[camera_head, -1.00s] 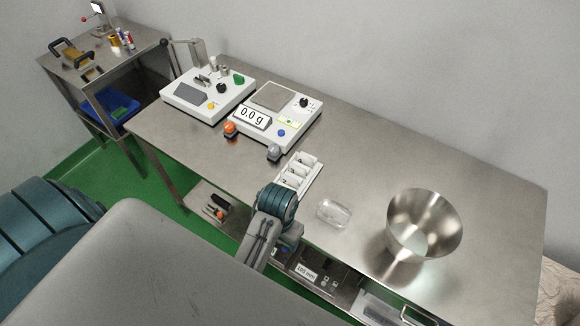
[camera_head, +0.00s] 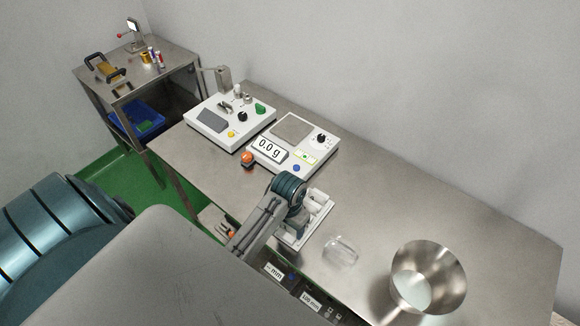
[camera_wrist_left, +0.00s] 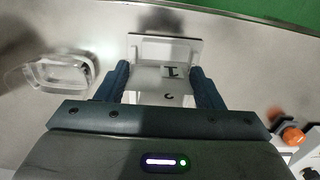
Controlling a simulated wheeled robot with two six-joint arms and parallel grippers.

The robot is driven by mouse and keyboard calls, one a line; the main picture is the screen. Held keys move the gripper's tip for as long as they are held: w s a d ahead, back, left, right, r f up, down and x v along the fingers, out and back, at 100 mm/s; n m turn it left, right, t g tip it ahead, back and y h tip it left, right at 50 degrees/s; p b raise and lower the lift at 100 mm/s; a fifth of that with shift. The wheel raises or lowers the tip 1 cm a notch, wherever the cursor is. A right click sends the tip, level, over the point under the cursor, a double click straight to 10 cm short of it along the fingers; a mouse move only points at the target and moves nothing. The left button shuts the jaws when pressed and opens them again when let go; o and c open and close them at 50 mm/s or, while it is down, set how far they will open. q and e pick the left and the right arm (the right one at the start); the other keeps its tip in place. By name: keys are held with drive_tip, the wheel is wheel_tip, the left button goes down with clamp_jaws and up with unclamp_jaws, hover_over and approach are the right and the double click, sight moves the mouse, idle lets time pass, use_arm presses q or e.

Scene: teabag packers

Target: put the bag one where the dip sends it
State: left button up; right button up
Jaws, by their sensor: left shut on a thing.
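My left gripper (camera_head: 292,200) is over the white tray (camera_head: 322,214), hiding part of it. In the left wrist view its two dark fingers (camera_wrist_left: 160,88) are shut on a white bag (camera_wrist_left: 150,82) with small dark-marked tags; one mark looks like a 1. The white tray (camera_wrist_left: 190,48) shows just beyond the bag; I cannot tell whether the bag is clear of it. A steel bowl (camera_head: 452,270) with pale liquid stands at the right. A clear dish (camera_head: 340,250) lies between tray and bowl; it also shows in the left wrist view (camera_wrist_left: 62,74). My right gripper is not in view.
A scale (camera_head: 293,143) reading 0.0 g and a white device with a lever (camera_head: 230,123) stand behind the gripper. An orange button (camera_head: 247,159) is near the scale. A side table (camera_head: 140,80) is at the back left. Bare steel lies behind the dish and bowl.

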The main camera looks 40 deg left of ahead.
use_arm(q)
drive_tip(key=shift+w+a+r, duration=0.1)
drive_tip(key=shift+w+a, duration=0.2)
drive_tip(key=shift+w, duration=0.3)
wheel_tip(320, 180, down, 3)
drive_tip(key=shift+f+p, duration=0.1)
drive_tip(key=shift+p, duration=0.95)
drive_tip(key=shift+f, duration=0.3)
drive_tip(key=shift+f, duration=0.15)
drive_tip(key=o, duration=0.9)
